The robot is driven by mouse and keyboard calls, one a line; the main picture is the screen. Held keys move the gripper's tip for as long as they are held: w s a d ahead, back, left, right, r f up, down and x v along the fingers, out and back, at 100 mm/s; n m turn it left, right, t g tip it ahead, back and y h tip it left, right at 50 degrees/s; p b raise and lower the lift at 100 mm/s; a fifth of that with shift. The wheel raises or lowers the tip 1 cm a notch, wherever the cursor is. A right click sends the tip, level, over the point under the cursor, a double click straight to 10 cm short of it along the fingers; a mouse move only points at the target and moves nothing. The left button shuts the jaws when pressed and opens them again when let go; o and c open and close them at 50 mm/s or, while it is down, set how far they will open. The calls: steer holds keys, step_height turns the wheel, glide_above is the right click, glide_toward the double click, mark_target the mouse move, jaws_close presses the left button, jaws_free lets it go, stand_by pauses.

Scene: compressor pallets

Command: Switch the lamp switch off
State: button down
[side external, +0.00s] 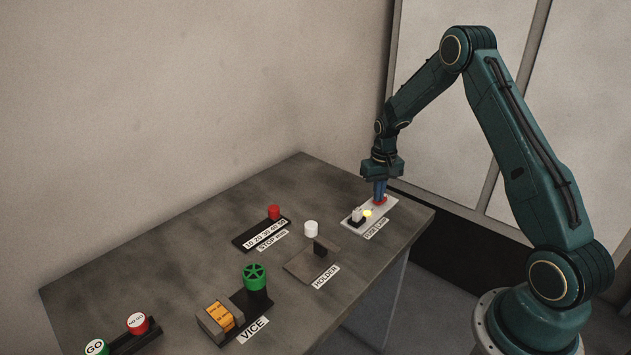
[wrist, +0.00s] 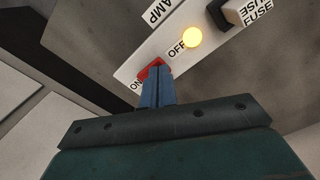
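The lamp switch is a red rocker (wrist: 152,69) on a white panel (wrist: 133,65), between the ON and OFF labels in the wrist view. In the side view the red switch (side external: 381,200) shows just below my fingertips. A round yellow lamp (wrist: 192,37) glows near the OFF label; it also shows in the side view (side external: 367,213). My gripper (wrist: 156,72) has its two blue fingers together, with nothing seen between them. The fingertips are at the red switch, over its near part; I cannot tell whether they touch it. My gripper (side external: 380,199) points down in the side view.
A fuse block (side external: 357,215) stands on the same panel beside the lamp.

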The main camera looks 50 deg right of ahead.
steer(key=shift+f, duration=0.2)
steer(key=shift+r, duration=0.15)
steer(key=shift+r, duration=3.4)
steer(key=shift+r, duration=0.1)
